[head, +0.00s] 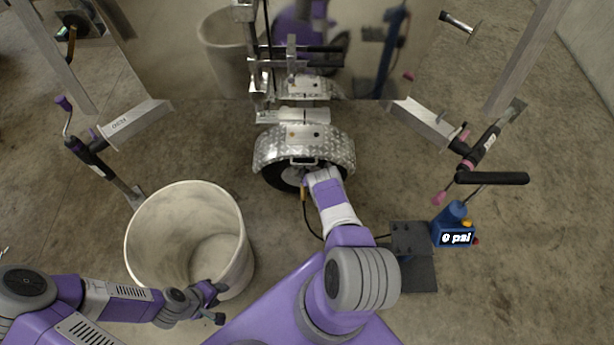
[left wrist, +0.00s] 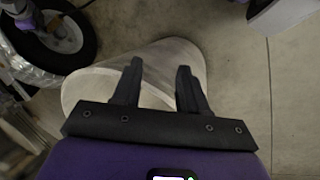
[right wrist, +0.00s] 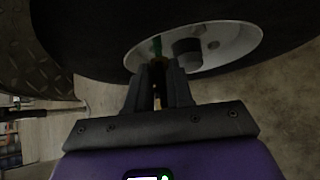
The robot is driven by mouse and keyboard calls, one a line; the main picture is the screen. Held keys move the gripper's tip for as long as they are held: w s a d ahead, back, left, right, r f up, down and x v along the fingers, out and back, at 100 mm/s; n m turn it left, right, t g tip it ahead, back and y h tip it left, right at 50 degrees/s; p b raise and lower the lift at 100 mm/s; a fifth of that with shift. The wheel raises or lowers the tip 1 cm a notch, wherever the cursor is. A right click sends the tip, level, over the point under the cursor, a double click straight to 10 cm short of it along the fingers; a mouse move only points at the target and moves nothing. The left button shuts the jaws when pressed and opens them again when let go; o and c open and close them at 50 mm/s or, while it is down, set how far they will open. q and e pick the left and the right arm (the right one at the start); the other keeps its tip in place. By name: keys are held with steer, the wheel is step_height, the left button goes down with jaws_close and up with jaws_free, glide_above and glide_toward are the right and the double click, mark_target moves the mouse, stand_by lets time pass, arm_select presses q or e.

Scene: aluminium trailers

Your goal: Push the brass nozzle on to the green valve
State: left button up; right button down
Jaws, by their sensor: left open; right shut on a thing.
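My right gripper (right wrist: 159,68) is shut on the brass nozzle (right wrist: 157,92), of which only a sliver shows between the dark fingers.
The white bin (head: 137,232) stands left of centre. A silver tread-plate fender (head: 262,148) covers the tyre. A blue inflator (head: 453,228) reading 0 psi stands at right beside a dark plate (head: 420,275). Trailer jacks with handles flank both sides.

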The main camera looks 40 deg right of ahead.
steer(key=c, duration=0.9)
jaws_free()
steer(key=p+v, duration=0.5)
steer(key=v, duration=0.2)
steer(key=shift+s+r, duration=0.2)
steer(key=shift+r, duration=0.05)
